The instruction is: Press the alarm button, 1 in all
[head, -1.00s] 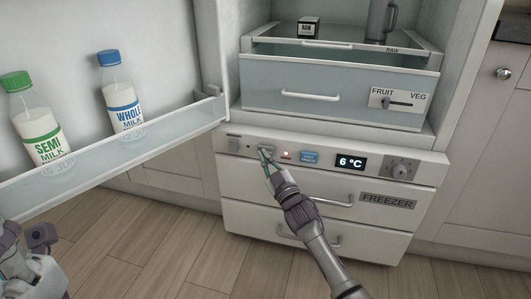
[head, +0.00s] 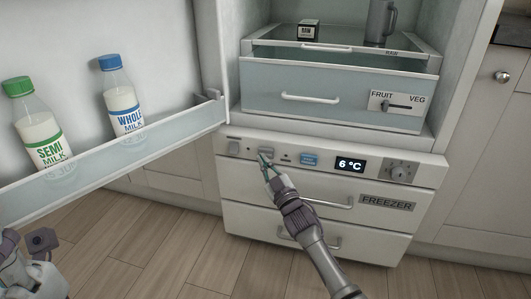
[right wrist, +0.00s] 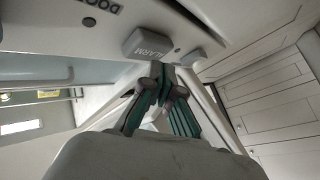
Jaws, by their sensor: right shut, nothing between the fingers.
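The alarm button (right wrist: 147,46) is a grey block marked ALARM on the fridge's control strip. It also shows in the head view (head: 268,151), at the left part of the strip. My right gripper (head: 265,158) is shut and empty, its tips at the lower left of the button. In the right wrist view the fingertips (right wrist: 164,74) are close below the button; I cannot tell if they touch it. Only part of my left arm's end (head: 38,262) shows at the lower left; its fingers are not clear.
Beside the button are a dark indicator lamp (head: 286,157), a blue button (head: 309,159), a 6 °C display (head: 350,164) and a dial (head: 399,172). The open fridge door's shelf (head: 150,150) with two milk bottles stands left. The freezer drawers (head: 390,224) are below.

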